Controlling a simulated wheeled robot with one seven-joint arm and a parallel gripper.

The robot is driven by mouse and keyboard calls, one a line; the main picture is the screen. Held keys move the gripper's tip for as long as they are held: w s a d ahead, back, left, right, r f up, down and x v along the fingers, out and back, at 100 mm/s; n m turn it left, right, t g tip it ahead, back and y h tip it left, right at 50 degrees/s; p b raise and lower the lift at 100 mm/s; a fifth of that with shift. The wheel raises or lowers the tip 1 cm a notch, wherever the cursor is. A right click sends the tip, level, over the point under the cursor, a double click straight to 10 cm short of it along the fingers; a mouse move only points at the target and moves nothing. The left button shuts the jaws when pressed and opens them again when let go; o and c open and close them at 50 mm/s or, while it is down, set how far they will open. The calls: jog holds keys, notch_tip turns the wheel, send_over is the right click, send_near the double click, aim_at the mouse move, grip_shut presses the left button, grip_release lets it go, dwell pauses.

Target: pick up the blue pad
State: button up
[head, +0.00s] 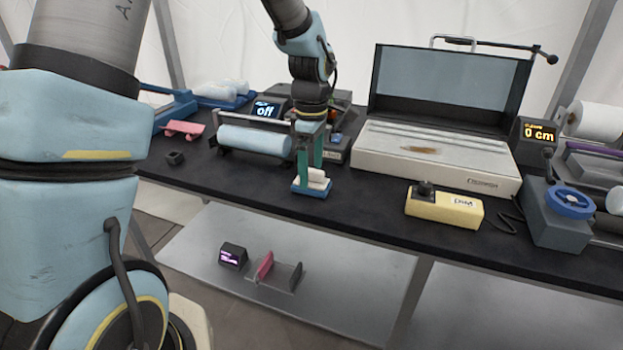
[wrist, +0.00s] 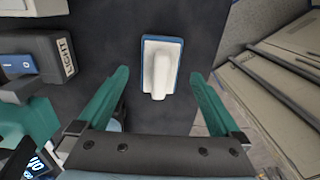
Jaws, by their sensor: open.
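The blue pad (head: 311,188) is a small flat blue slab with a white handle block on top. It lies on the black tabletop near its front edge. In the wrist view the blue pad (wrist: 174,47) shows mostly its white top, with a blue rim around it, just beyond the fingertips. My gripper (head: 309,150) points down above the pad in the head view, its green fingers near the white handle. Whether a finger touches the pad cannot be told.
An open white case (head: 435,155) stands behind right. A yellow box (head: 444,207) and a blue-knobbed device (head: 568,205) sit farther right. A lower shelf (head: 340,270) is below.

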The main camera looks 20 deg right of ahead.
aim_at(311, 170)
jog(key=shift+f, duration=1.15)
jog(key=c, duration=1.4)
notch_tip(311, 170, up, 10)
jog(key=shift+b, duration=0.95)
